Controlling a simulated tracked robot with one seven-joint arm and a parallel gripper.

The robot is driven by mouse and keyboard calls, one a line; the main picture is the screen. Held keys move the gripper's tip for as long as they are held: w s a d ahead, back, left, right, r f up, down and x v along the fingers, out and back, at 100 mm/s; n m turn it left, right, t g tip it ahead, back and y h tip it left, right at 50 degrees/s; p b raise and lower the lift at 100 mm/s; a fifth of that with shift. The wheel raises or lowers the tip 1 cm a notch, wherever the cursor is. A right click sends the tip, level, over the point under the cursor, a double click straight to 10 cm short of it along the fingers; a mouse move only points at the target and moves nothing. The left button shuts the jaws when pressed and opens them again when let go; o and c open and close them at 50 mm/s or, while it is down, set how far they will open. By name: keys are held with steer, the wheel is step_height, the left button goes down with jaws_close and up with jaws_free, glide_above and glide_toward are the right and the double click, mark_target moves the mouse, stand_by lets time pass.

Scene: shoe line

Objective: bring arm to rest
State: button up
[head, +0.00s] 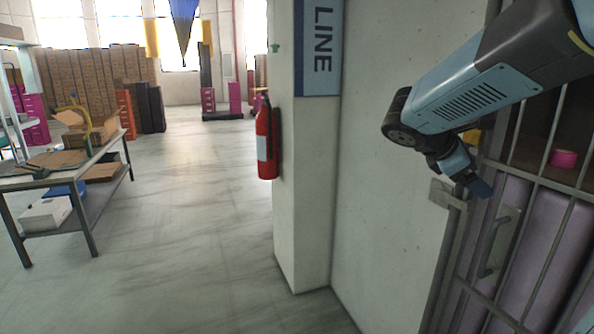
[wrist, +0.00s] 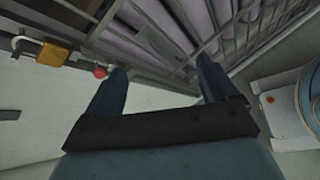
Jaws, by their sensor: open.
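My arm reaches in from the upper right of the head view, in front of a barred metal cage door. My gripper (head: 482,188) hangs at its end, pointing down and right, close to the door's frame; whether it touches cannot be told. In the wrist view my gripper (wrist: 163,90) shows two dark blue fingers spread wide apart. It is open, with nothing between the fingers. The barred door (wrist: 150,45) lies beyond the fingertips.
The cage door (head: 505,215) has a handle and purple rolls behind it. A yellow padlock (wrist: 52,54) hangs left of the fingers. A concrete pillar (head: 312,190) carries a red fire extinguisher (head: 266,140). A workbench (head: 75,170) stands left; the aisle floor between is clear.

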steer(key=s+a+f+m+t+y, duration=0.3)
steer(key=s+a+f+m+y, duration=0.1)
steer(key=s+a+m+y, duration=0.7)
steer(key=shift+s+a+f+m, duration=0.15)
steer(key=shift+s+a+m, duration=0.85)
steer(key=shift+s+m, duration=0.7)
steer(key=shift+w, duration=0.15)
